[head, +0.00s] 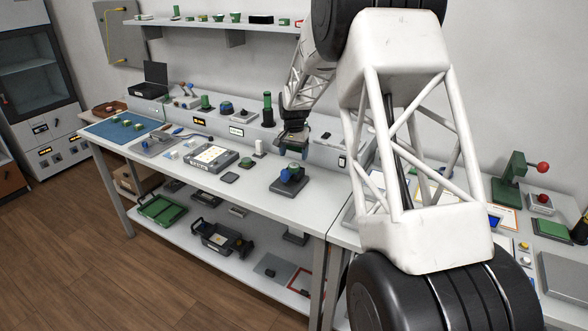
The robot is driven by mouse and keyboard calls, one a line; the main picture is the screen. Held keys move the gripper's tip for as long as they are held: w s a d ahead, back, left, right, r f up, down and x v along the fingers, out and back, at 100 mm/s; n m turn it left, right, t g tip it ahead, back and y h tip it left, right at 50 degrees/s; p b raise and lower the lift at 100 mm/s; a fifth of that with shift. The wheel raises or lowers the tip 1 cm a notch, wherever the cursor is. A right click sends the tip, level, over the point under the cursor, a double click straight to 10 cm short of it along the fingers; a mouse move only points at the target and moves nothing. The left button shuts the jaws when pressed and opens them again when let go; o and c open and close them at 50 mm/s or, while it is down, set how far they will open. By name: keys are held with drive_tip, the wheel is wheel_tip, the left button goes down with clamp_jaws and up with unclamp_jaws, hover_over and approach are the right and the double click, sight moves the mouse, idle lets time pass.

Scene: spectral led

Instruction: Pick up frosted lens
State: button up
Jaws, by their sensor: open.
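My gripper (291,150) is open and points down over the right part of the white workbench (255,190). It is above and slightly behind a blue and green device on a dark base (289,180). Nothing shows between its fingers, though they are small and dark here. I cannot clearly pick out the frosted lens. A small white upright piece (259,148) stands left of my gripper, and a grey tray with a pale gridded top (210,158) lies further left; I cannot tell whether either is or holds the lens.
A dark square pad (230,178) lies near the bench's front edge. A green cylinder (267,109) stands on the raised back ledge. A blue mat (120,128) is at the far left. My white arm link hides much of the right side. Clear bench shows left of the device.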

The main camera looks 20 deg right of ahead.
sight(294, 165)
drive_tip(key=shift+f, duration=2.5)
drive_tip(key=c, duration=1)
drive_tip(key=shift+r, duration=0.15)
drive_tip(key=shift+r, duration=0.85)
drive_tip(key=shift+s+r, duration=0.4)
drive_tip(key=shift+r, duration=0.4)
drive_tip(key=s, duration=0.5)
drive_tip(key=s+a+r, duration=0.1)
drive_tip(key=s, duration=0.9)
drive_tip(key=shift+s+a+r, duration=0.15)
drive_tip(key=shift+a, duration=0.15)
